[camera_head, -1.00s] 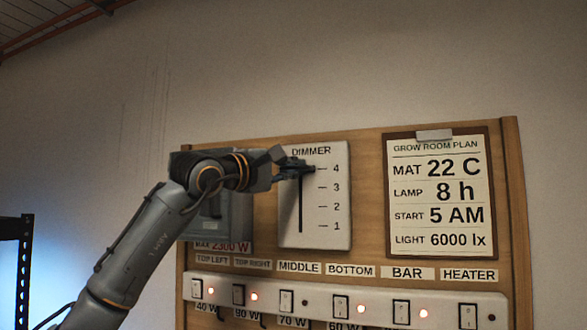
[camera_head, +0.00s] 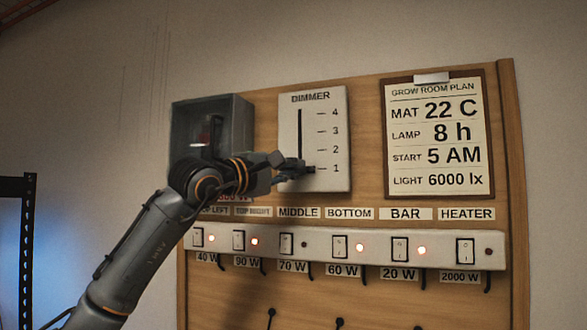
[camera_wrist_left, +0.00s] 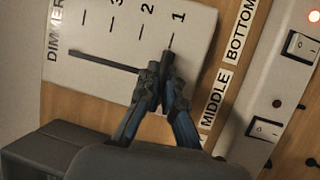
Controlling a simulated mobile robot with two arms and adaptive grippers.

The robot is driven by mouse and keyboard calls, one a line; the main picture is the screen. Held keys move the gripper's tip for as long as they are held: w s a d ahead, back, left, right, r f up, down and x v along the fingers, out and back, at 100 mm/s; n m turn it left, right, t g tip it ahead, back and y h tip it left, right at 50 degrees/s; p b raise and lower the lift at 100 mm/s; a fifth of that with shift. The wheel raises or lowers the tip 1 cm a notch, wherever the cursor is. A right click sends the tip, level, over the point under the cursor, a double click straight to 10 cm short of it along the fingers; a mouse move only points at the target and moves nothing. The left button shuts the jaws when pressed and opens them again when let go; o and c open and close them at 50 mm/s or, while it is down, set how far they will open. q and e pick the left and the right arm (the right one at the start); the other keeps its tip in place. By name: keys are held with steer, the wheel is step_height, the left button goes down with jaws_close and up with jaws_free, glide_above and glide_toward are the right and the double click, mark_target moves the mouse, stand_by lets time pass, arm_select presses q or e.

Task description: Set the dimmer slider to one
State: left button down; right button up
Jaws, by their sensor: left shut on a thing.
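The white dimmer panel (camera_head: 335,123) is on the wooden board, with a vertical dark slot and marks 1 to 4. The dimmer slider knob (camera_head: 310,169) is small and dark and sits level with the 1 mark. My left gripper (camera_head: 296,171) reaches in from the left and is shut on the knob. In the left wrist view the fingertips (camera_wrist_left: 161,88) close around the dark knob (camera_wrist_left: 169,58), which points at the 1 mark. The fingers hide part of the knob and the slot's lower end. My right gripper is not in view.
A switch strip (camera_head: 380,246) with several rocker switches and red lights runs just below the panel. A grey box (camera_head: 240,130) stands out from the board left of the panel. A grow room plan (camera_head: 439,140) hangs to the right.

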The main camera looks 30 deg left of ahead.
arm_select(q)
steer(key=shift+w+f, duration=0.1)
steer(key=shift+f, duration=0.2)
steer(key=c, duration=1.5)
jaws_free()
steer(key=shift+o, duration=0.2)
steer(key=v, duration=1.2)
